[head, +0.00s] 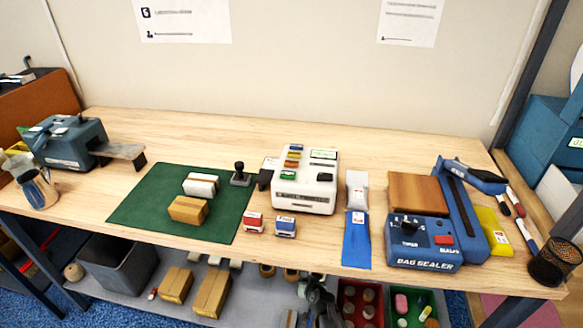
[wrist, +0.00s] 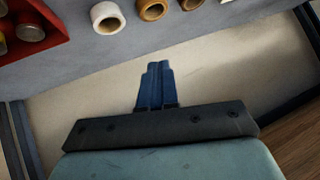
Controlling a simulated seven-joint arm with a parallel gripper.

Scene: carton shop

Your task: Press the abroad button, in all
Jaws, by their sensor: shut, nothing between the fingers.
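A white machine (head: 306,202) stands on the middle of the table. A column of small coloured buttons (head: 292,160) runs down its left side, with a green one (head: 288,175) lowest. A small display (head: 323,155) and a dark key or knob (head: 325,177) are on its right. The button labels are too small to read, so I cannot tell which one is abroad. My gripper (wrist: 157,70) shows in the wrist view with its blue fingers together and empty. In the head view, part of my dark arm shows below the table's front edge, away from the machine.
A red stamp (head: 253,222) and a blue stamp (head: 285,226) stand before the machine. A green mat (head: 150,208) with two small boxes lies left. A blue pouch (head: 357,240) and a bag sealer (head: 424,243) are right. In the wrist view, rolls (wrist: 107,17) and a red bin (wrist: 58,32) show.

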